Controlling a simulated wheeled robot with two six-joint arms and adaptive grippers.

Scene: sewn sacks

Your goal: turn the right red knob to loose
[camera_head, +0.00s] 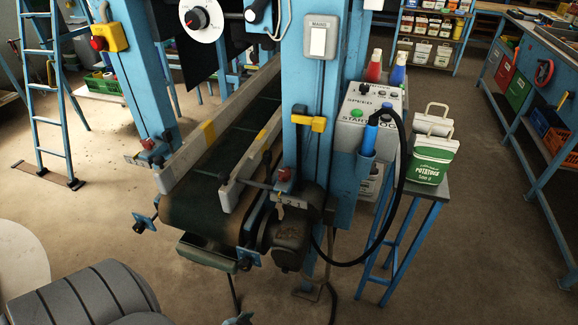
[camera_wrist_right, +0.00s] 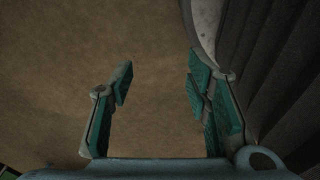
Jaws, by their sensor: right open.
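The right red knob (camera_head: 284,174) sits low on the front of the right blue post (camera_head: 310,120), beside the right rail of the conveyor. A small pale plate with figures (camera_head: 291,204) is just below it. A second red knob (camera_head: 147,144) sits on the left post, across the belt. Both knobs are too small for me to read their setting. In the right wrist view my right gripper (camera_wrist_right: 160,77) is open and empty, with teal pads apart over bare floor. No knob shows in that view. My left gripper is not in view.
The conveyor belt (camera_head: 200,205) runs between the posts. A green-and-white sack (camera_head: 431,160) stands on a small stand.

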